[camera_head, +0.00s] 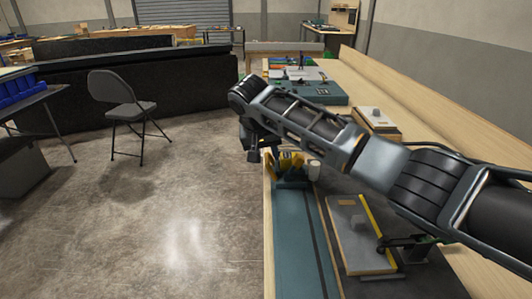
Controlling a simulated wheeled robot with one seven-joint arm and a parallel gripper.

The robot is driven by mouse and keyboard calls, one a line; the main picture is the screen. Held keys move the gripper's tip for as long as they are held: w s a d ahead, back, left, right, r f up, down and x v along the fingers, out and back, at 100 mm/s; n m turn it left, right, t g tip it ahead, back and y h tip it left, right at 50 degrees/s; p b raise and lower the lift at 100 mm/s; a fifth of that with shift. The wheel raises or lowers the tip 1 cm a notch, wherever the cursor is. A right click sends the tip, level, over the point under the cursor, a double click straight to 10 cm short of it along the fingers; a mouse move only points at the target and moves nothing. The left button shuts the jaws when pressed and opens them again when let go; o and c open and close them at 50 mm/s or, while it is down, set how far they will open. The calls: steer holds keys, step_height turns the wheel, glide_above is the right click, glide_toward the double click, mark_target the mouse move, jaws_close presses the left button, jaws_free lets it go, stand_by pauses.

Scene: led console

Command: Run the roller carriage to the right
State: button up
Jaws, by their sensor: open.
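A yellow and dark block (288,160), which looks like the roller carriage, sits at the far end of a long teal panel (292,240) on the bench. A small white cylinder (314,169) stands just right of it. My arm crosses above from the right. My gripper (252,156) hangs down at its end, small and dark, just left of the yellow block at the bench's left edge. It is open, and no object shows in it. I cannot tell whether it touches the block. My arm hides part of the bench behind.
A tilted board with a yellow edge (351,238) and a black clamp-like lever (405,241) lie right of the panel. Behind are a teal console (318,92) and a box with a pale knob (376,118). A folding chair (115,100) stands on open floor at left.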

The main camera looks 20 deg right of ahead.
steer(key=shift+c, duration=0.3)
jaws_close()
steer(key=shift+s+a, duration=0.1)
